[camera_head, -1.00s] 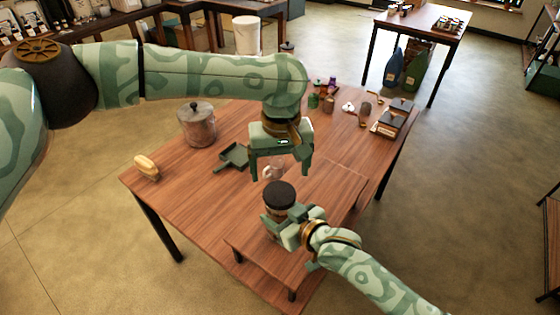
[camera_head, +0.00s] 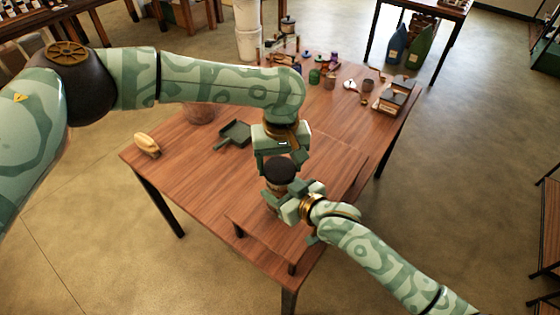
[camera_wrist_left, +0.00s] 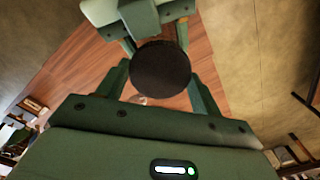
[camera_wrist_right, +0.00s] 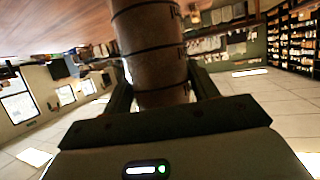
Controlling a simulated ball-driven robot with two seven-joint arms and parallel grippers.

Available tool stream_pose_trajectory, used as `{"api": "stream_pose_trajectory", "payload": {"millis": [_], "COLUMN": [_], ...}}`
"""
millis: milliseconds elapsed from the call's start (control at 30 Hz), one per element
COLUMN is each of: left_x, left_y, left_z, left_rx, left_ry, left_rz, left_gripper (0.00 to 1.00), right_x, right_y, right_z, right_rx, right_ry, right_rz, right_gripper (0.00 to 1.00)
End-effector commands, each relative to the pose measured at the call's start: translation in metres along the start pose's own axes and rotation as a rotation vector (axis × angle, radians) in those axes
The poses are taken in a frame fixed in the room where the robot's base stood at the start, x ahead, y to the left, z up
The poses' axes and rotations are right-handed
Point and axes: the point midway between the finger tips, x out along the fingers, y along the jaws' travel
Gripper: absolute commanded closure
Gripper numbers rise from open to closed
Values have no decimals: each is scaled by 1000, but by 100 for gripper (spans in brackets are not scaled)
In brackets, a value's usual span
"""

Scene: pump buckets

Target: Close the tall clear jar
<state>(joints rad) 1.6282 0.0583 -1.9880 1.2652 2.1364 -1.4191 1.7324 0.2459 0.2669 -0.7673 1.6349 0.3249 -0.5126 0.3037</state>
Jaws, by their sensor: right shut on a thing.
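The tall jar (camera_head: 273,196) stands upright near the table's front, with a round black lid (camera_head: 280,170) on its top. How tightly the lid sits cannot be seen. In the right wrist view the jar body (camera_wrist_right: 152,50) looks brownish with dark bands and stands between my right fingers. My right gripper (camera_head: 288,206) is shut on the jar body from the right. My left gripper (camera_head: 283,160) points down over the lid. In the left wrist view its open fingers are on either side of the lid (camera_wrist_left: 160,68), close to its rim.
The jar is at a low raised wooden board (camera_head: 328,196) at the front of the table (camera_head: 175,160). A dark dustpan (camera_head: 234,134), a yellowish brush (camera_head: 147,145) and a pot (camera_head: 200,113), partly hidden by my left arm, lie left. Several small jars and boxes stand at the back right.

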Motion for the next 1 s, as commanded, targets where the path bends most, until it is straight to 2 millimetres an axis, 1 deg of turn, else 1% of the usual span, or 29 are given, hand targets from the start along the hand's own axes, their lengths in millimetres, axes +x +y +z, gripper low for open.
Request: {"api": "stream_pose_trajectory", "payload": {"millis": [100,233,300,533,567,600,633,900,1000], "left_x": [0,0,0,0,0,0,0,-1,-5], "left_y": [0,0,0,0,0,0,0,0,0], "left_z": [0,1,0,0,0,0,0,0,0], "left_rx": [23,207,272,284,284,284,284,283,282], "left_ry": [-1,-3,-2,0,0,0,0,0,0], "left_rz": [1,3,3,1,1,1,1,1,1], "left_gripper": [62,62,62,62,32,21,13,13,13], "right_x": [0,0,0,0,0,0,0,0,0], "right_y": [0,0,0,0,0,0,0,0,0], "right_z": [-2,-2,-2,-2,-2,-2,-2,-2,-2], "right_rx": [0,0,0,0,0,0,0,0,0], "right_ry": [4,4,4,3,3,3,3,4,4], "right_rz": [-1,-1,-1,-1,-1,-1,-1,-1,-1], "right_gripper": [100,100,100,100,100,100,100,100,100]}}
